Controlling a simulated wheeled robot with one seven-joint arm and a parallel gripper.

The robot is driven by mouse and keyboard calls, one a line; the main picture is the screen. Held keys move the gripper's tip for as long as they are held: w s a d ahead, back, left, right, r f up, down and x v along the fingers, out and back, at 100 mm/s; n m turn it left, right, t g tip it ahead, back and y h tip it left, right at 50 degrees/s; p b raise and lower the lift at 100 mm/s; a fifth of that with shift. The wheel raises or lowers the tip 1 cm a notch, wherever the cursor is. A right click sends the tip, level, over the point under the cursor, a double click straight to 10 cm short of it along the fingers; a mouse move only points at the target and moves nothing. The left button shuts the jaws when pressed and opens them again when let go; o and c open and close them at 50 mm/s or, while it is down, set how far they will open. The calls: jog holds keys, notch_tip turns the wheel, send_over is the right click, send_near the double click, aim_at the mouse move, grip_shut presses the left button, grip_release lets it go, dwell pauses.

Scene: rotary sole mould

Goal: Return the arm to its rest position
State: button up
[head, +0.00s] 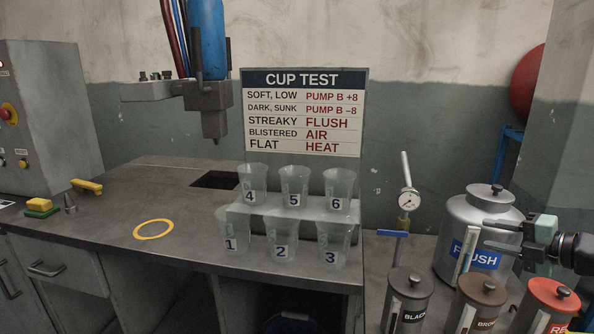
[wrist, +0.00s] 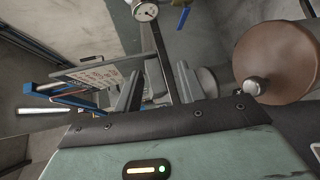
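My gripper (head: 487,234) is at the right of the head view, its two fingers pointing left in front of the grey FLUSH can (head: 457,215). The fingers are apart with nothing seen held between them. The wrist view also shows my gripper (wrist: 158,88) with a clear gap between the dark fingers. Part of my arm runs out of the right edge of the head view. The gripper hides part of the can.
Black (head: 409,298), brown (head: 477,300) and red (head: 547,305) lidded pots stand below my gripper. A pressure gauge (head: 409,200) with a blue-handled valve stands left of the can. Numbered clear cups (head: 283,240) stand on the bench, before the CUP TEST board (head: 303,112).

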jog(key=w+a+r+m+g+h, duration=0.1)
jog(key=w+a+m+g+h, duration=0.2)
jog(key=a+m, duration=0.5)
jog(key=s+a+m+g+h+p, duration=0.1)
jog(key=s+a+m+g+h, duration=0.2)
jog(key=a, duration=1)
jog(key=s+a+m+g, duration=0.3)
jog(key=s+a, duration=0.3)
jog(key=s, duration=0.8)
jog(key=s+a+r+m+g, duration=0.1)
jog(key=s+a+m+g, duration=0.2)
jog(key=s, duration=1)
jog(key=a+g+p, duration=0.1)
jog(key=a, duration=0.2)
jog(key=shift+s+a+r+m+h, duration=0.2)
jog(key=shift+s+r+m+h, duration=0.05)
jog(key=shift+s+m+h, duration=0.1)
